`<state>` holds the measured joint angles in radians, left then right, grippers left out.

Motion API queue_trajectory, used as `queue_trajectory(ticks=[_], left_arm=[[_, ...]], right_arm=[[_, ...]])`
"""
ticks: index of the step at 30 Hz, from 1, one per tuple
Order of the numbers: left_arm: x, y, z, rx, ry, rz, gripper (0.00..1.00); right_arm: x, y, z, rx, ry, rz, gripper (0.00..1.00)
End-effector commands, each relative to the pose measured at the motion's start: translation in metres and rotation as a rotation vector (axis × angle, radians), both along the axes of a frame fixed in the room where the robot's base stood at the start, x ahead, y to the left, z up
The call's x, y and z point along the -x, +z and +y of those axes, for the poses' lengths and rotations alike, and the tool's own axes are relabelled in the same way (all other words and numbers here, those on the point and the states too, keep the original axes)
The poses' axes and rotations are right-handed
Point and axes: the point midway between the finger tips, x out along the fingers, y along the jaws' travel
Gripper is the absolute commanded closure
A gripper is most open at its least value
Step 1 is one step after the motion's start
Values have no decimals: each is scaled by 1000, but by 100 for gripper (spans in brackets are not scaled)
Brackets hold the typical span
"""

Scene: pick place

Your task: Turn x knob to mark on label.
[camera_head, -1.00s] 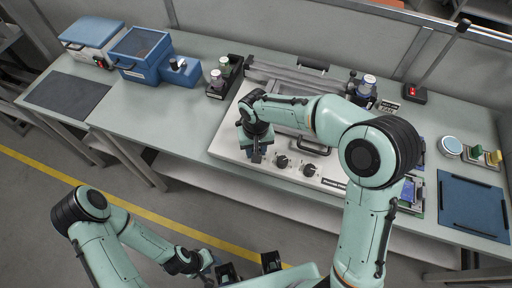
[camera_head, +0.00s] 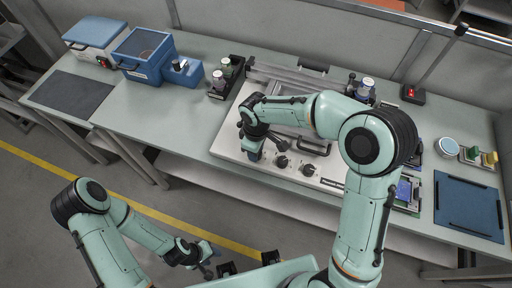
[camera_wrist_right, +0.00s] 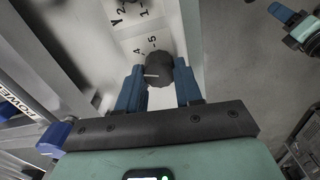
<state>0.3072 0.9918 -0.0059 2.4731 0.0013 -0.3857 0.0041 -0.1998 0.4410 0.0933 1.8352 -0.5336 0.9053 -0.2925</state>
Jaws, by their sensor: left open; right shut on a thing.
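My right gripper (camera_wrist_right: 160,92) is shut on a dark round knob (camera_wrist_right: 160,70) at the panel's front left. Its blue fingers are on either side of the knob. A white line on the knob points left in the wrist view, towards the left finger. The printed numbers 4 and 5 show on the label (camera_wrist_right: 145,48) beside the knob; other marks are hidden. In the head view my right gripper (camera_head: 255,153) covers this knob. My left gripper (camera_head: 208,262) is open and empty, low in front of the bench.
Two more dark knobs (camera_head: 282,161) (camera_head: 308,170) stand to the right on the white panel (camera_head: 228,148). A handle (camera_head: 312,155) rises behind them. A black holder with bottles (camera_head: 220,88) is behind left. The bench's left middle is clear.

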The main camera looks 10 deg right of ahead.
Motion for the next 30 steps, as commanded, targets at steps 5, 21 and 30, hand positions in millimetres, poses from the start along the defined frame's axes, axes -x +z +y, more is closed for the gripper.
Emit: queue_trajectory(ticks=[5, 21, 30], left_arm=[[-5, 6, 0, 0, 0, -6, 57], [-10, 13, 0, 0, 0, -11, 57], [-10, 13, 0, 0, 0, -11, 57]], right_arm=[[0, 1, 0, 1, 135, 2, 96], [1, 0, 0, 1, 338, 1, 96], [1, 0, 0, 1, 345, 1, 96]])
